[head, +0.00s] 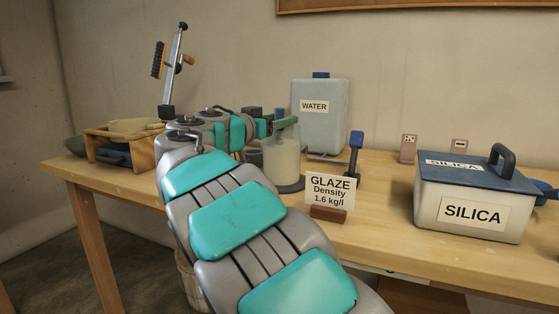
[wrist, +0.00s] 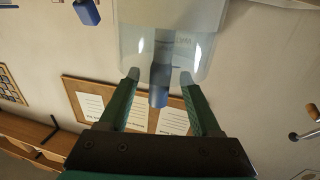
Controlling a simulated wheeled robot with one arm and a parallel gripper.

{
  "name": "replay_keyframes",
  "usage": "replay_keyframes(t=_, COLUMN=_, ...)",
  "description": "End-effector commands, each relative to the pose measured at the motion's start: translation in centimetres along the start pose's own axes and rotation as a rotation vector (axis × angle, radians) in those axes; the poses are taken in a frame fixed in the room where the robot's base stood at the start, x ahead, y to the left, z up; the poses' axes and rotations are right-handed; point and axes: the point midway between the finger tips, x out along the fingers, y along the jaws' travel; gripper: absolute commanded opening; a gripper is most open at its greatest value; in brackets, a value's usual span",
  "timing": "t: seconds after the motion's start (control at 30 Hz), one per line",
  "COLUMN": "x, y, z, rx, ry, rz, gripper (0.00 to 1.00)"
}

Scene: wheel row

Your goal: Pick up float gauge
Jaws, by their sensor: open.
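In the head view a clear jar (head: 282,158) of cream liquid stands on the bench behind the glaze density card (head: 330,190). I cannot clearly make out the float gauge in the head view; my green fingers cover the jar's top. My gripper (head: 286,123) is at the jar's mouth. In the wrist view, which is upside down, my gripper (wrist: 159,75) is open, with a green finger on each side of a narrow blue-grey upright piece (wrist: 159,78). I cannot tell whether this is the gauge or something behind it. No contact is visible.
A water container (head: 335,125) stands behind the jar, and a blue-handled tool (head: 355,150) to its right. A silica box (head: 472,210) is at the right. A wooden crate (head: 140,154) is at the left. Bare bench (head: 375,208) lies between card and box.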

Motion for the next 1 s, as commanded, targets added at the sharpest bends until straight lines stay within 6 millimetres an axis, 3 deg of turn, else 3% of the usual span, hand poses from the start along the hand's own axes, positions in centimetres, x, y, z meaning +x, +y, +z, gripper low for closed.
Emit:
replay_keyframes(t=0.23, x=0.20, y=0.01, z=-0.04, rx=0.000, ry=0.002, rz=0.000, gripper=0.65)
replay_keyframes(t=0.8, x=0.18, y=0.03, z=-0.04, rx=0.001, ry=0.001, rz=0.001, gripper=0.01)
replay_keyframes(t=1.0, x=0.18, y=0.03, z=-0.04, rx=0.000, ry=0.001, rz=0.001, gripper=0.00)
